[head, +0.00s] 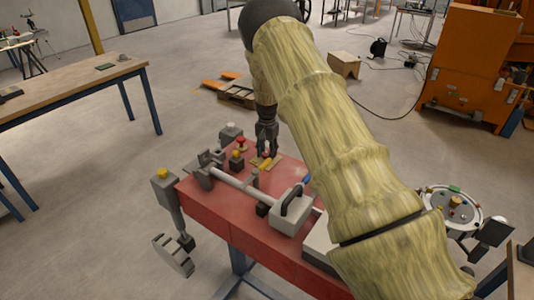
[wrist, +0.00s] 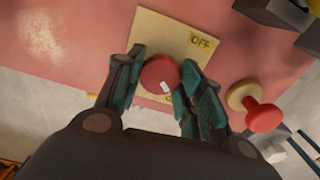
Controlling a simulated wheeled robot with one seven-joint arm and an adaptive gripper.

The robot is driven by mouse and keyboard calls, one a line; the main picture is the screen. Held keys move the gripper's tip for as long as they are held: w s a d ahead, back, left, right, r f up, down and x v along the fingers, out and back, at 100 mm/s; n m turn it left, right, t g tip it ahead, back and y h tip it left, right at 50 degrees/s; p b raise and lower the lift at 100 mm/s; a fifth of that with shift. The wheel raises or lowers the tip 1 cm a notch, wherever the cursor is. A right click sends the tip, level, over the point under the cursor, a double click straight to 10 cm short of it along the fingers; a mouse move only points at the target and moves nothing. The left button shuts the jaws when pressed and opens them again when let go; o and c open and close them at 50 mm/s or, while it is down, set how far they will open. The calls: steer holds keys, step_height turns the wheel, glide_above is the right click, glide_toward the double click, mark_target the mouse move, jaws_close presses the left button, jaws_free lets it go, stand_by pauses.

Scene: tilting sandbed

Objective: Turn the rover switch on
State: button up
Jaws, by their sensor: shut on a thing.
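The rover switch is a round red knob (wrist: 160,74) with a small white mark, on a cream plate (wrist: 172,32). An "OFF" label (wrist: 202,41) shows at the plate's upper right in the wrist view. A second yellow label below the knob is mostly hidden by my gripper. My gripper (wrist: 161,84) has its two fingers on either side of the knob and is shut on it. In the head view my gripper (head: 266,153) points down at the plate (head: 273,162) on the red table, and the knob is mostly hidden.
The red table (head: 245,228) also bears a grey box with a dark handle (head: 292,207) and a long pale bar (head: 232,184). A red mushroom-shaped knob (wrist: 262,114) stands close to my gripper's right finger. A wooden workbench (head: 75,85) stands at the left.

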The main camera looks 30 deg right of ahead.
mark_target(267, 153)
steer(key=shift+w+r+m, duration=0.1)
steer(key=shift+m, duration=0.4)
steer(key=o, duration=1)
steer(key=shift+d, duration=0.1)
step_height(267, 153, up, 12)
steer(key=shift+f, duration=0.1)
stand_by(0.4)
